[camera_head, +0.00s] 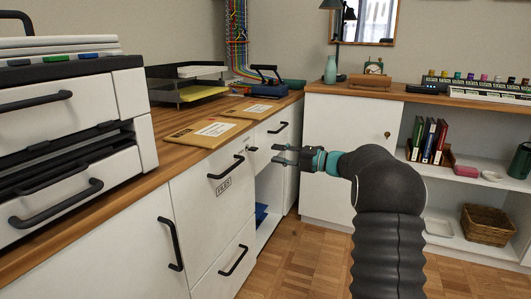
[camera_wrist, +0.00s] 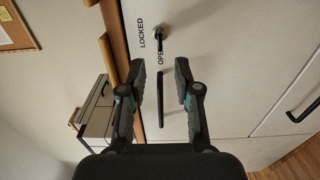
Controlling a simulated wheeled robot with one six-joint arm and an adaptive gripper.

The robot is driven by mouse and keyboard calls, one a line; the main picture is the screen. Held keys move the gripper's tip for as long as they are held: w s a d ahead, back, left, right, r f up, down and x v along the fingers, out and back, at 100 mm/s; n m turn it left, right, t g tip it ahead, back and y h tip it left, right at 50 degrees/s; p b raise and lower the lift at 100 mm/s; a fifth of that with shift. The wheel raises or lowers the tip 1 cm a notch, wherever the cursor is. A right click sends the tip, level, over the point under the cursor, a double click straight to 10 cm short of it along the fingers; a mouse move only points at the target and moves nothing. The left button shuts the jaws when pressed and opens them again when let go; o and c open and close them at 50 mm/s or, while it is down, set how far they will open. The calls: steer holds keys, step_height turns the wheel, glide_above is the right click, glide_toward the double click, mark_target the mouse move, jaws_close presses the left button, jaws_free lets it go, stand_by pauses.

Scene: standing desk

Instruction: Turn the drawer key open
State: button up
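The key's exact angle is too small to tell. My gripper (camera_wrist: 160,68) is open and empty, its two fingers apart on either side of the picture line below the lock, with the black drawer handle (camera_wrist: 161,98) seen between them. In the head view my gripper (camera_head: 279,154) is in front of the FILES drawer (camera_head: 200,187), just right of a small dark piece by its upper right corner.
Envelopes (camera_head: 215,130) and a paper tray (camera_head: 190,92) lie on the wooden desktop above the drawer. An open compartment with a blue item (camera_head: 261,212) is below my gripper. A printer (camera_head: 70,135) stands at left. The wooden floor is clear.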

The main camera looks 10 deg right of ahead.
steer(key=shift+v, duration=1.95)
